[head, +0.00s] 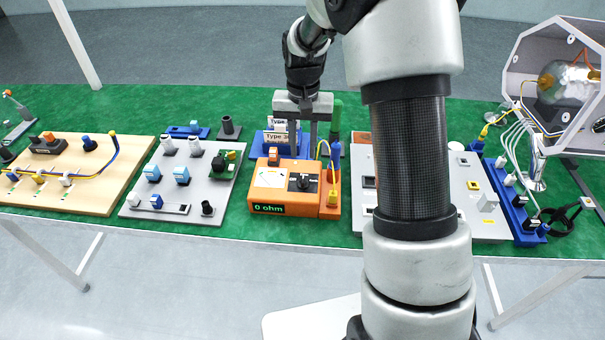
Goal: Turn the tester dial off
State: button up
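The orange tester (260,195) sits on the green table, just left of the middle of the head view. Its display (268,209) reads "0 ohm". The tester dial (303,182) is a black knob on a dark square, right of the white meter face. My gripper (303,154) points down above and behind the dial, in front of the blue holder with "Type" cards. Its two fingers are apart with nothing seen between them, and they look clear of the dial. The dial's exact pointer position is too small to read.
A yellow plug (333,197) and a blue probe with a cable stand at the tester's right side. A grey board (225,190) with switches lies to the left, and a wooden board (105,198) farther left. My arm hides part of the right-hand panel (490,228).

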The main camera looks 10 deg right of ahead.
aim_at(303, 179)
notch_tip(303, 179, down, 10)
jog(key=shift+f+b, duration=0.1)
jog(key=shift+b, duration=0.2)
grip_shut()
